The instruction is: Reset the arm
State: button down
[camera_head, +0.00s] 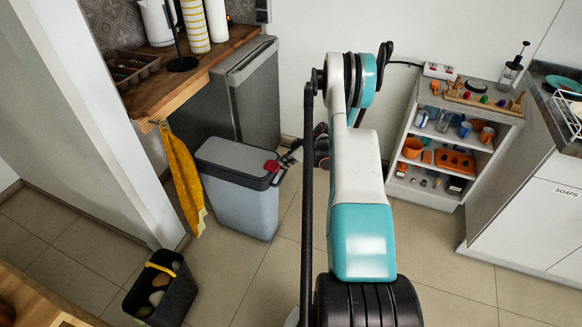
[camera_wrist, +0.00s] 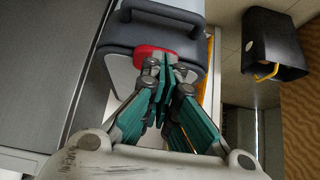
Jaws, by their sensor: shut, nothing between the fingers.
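My arm (camera_head: 365,240) stretches forward from the bottom of the head view. My gripper (camera_head: 281,165) is small and partly hidden there, close to the lid of the grey bin. In the wrist view my gripper's teal fingers (camera_wrist: 166,75) are together with nothing between them. Their tips lie over or close to the bin's red latch (camera_wrist: 143,55); I cannot tell if they touch it. The latch also shows in the head view (camera_head: 272,166). The grey bin (camera_head: 238,205) stands upright on the floor with its dark lid down.
A yellow towel (camera_head: 182,180) hangs at the left. A black basket (camera_head: 160,290) is on the floor. A shelf unit (camera_head: 440,150) with cups stands at the right. Tiled floor is clear between.

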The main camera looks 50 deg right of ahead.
jog(key=s+d+f+p, duration=0.2)
jog(key=s+d+f, duration=0.1)
jog(key=s, duration=0.5)
jog(key=shift+s+d+f, duration=0.15)
jog(key=shift+s+f, duration=0.1)
jog(key=shift+s, duration=0.05)
